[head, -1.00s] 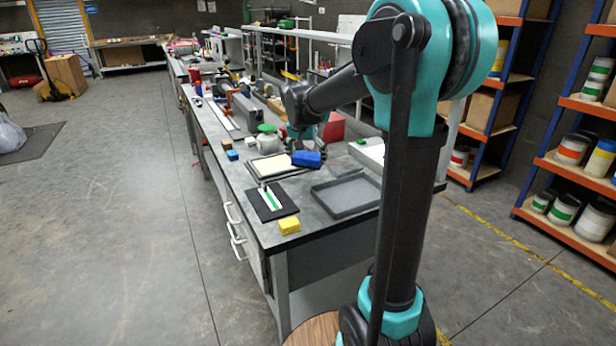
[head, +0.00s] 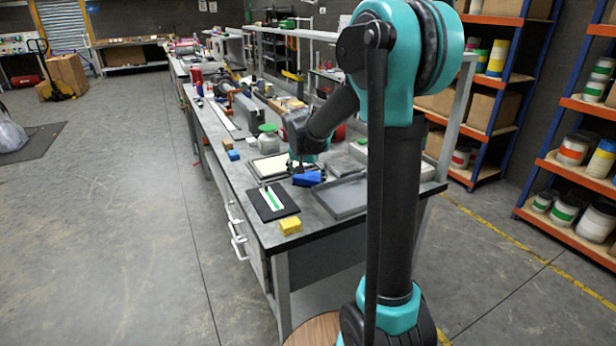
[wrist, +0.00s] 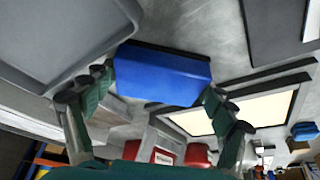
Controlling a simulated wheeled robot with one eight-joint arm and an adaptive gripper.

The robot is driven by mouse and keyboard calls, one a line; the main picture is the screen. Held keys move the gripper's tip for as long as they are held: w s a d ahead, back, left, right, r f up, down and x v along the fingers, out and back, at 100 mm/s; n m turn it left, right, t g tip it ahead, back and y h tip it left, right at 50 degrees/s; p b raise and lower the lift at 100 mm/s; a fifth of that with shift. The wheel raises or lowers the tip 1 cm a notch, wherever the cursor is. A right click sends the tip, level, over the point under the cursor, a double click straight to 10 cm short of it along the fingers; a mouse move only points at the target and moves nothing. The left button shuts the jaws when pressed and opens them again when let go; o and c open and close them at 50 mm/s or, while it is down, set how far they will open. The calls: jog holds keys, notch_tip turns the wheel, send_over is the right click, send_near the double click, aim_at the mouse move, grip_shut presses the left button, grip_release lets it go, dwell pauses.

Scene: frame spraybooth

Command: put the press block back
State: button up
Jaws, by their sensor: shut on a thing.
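The press block looks to be the large blue block (head: 307,179), a smooth wedge-sided piece. In the head view it is between the framed cream panel and the grey tray. My gripper (head: 303,168) is over it, its fingers mostly hidden by the arm and block. In the wrist view the blue block (wrist: 162,75) sits between the two fingers of my gripper (wrist: 160,92), and they are shut on it. Whether its underside touches the bench cannot be told.
The grey tray (head: 318,203) is to the right of the block. The framed cream panel (head: 268,167) is behind left. A black mat (head: 261,211) with a green-striped white strip and a yellow block (head: 290,226) are in front. A small blue block (head: 233,155) is further back.

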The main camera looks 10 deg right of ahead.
jog(key=o, duration=0.7)
jog(key=shift+o, duration=0.2)
jog(key=v, duration=1.2)
jog(key=shift+r, duration=0.15)
